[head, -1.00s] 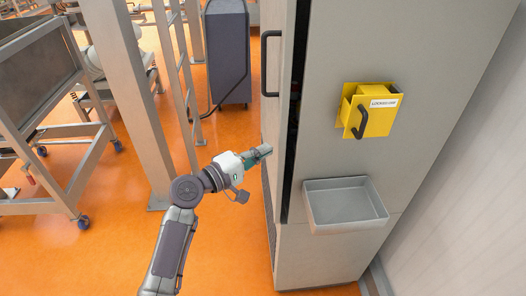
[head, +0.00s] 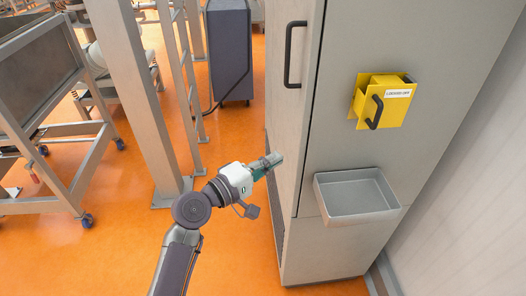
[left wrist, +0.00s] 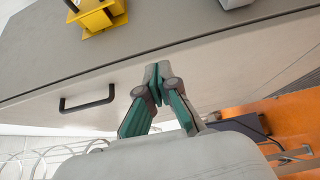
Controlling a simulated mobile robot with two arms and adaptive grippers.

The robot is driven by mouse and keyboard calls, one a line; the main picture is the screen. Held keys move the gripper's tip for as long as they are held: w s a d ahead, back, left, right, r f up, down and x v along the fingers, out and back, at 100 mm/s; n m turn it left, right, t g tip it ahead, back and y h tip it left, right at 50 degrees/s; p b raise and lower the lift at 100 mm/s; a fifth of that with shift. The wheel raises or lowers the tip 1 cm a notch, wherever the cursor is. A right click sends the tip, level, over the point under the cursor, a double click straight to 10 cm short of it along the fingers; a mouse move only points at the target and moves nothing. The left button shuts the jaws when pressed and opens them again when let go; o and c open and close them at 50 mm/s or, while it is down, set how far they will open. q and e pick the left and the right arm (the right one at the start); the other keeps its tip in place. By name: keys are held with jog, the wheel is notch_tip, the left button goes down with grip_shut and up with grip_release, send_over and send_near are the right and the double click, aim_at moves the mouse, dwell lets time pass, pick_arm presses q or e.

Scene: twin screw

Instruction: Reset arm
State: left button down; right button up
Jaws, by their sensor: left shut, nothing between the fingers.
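My left gripper (head: 273,161) reaches from the left toward the tall grey cabinet (head: 345,250) in the head view. Its fingers are together and empty, pointing at the cabinet's door side. In the left wrist view the green-sided fingers (left wrist: 158,84) meet at the tips in front of the cabinet door (left wrist: 210,75). The door looks flush with the cabinet and has a dark bar handle (head: 294,52), above the gripper in the head view. The handle also shows in the left wrist view (left wrist: 87,99), apart from the fingers. I cannot tell whether the fingertips touch the door. My right gripper is out of view.
A yellow lockbox (head: 382,101) with a dark handle and an empty grey tray (head: 357,208) are fixed to the cabinet's side. A metal post (head: 140,100) and a wheeled cart (head: 45,130) stand at the left.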

pick_arm(q)
jog(key=s+a+f+m+g+y, duration=0.1)
jog(key=s+a+f+y, duration=0.25)
jog(key=f, duration=1.05)
jog(key=s+a+f+g+y, duration=0.1)
jog(key=s+a+f+y, duration=0.3)
jog(key=f, duration=1)
jog(key=s+a+f+m+g+y, duration=0.1)
jog(key=s+a+f+y, duration=0.3)
jog(key=f, duration=1)
jog(key=s+a+f+m+g+y, duration=0.1)
jog(key=s+a+f+m+g, duration=0.1)
jog(key=s+a+f, duration=0.5)
jog(key=s+a+f+m+g, duration=0.2)
jog(key=s+a+f, duration=0.1)
jog(key=s+f, duration=0.65)
jog(key=s+a+f+m+g+y, duration=0.1)
jog(key=s+a+f, duration=0.1)
jog(key=s, duration=0.7)
jog(key=s+a+f+m+g+y, duration=0.1)
jog(key=s+a+f+m, duration=0.1)
jog(key=s+a, duration=0.3)
jog(key=s+f, duration=0.1)
jog(key=s, duration=0.3)
jog(key=shift+s+a+m+g, duration=0.25)
jog(key=shift+s+m+g, duration=0.05)
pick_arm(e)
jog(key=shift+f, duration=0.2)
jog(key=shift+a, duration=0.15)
